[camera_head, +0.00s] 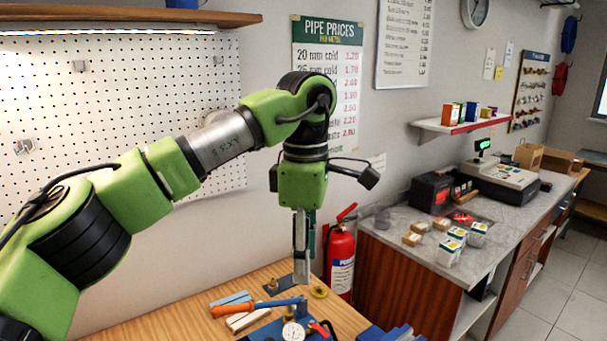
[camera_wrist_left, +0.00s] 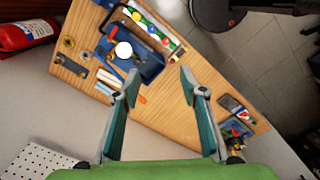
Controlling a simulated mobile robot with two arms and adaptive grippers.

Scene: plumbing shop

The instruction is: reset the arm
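My left arm (camera_head: 215,145) is green and black and reaches in from the left in the head view. Its wrist hangs down, and the left gripper (camera_head: 304,280) points at the wooden workbench (camera_head: 180,325) from above. In the left wrist view the two teal-padded fingers of the left gripper (camera_wrist_left: 158,88) stand wide apart with nothing between them. The bench (camera_wrist_left: 165,108) shows below them. My right arm and gripper are in neither view.
An orange-and-blue tool (camera_head: 258,307) and a blue tray (camera_wrist_left: 140,62) lie on the bench under the gripper. A red fire extinguisher (camera_head: 340,262) stands beside it. A counter (camera_head: 385,225) with small boxes is at right. A pegboard (camera_head: 120,120) is behind the arm.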

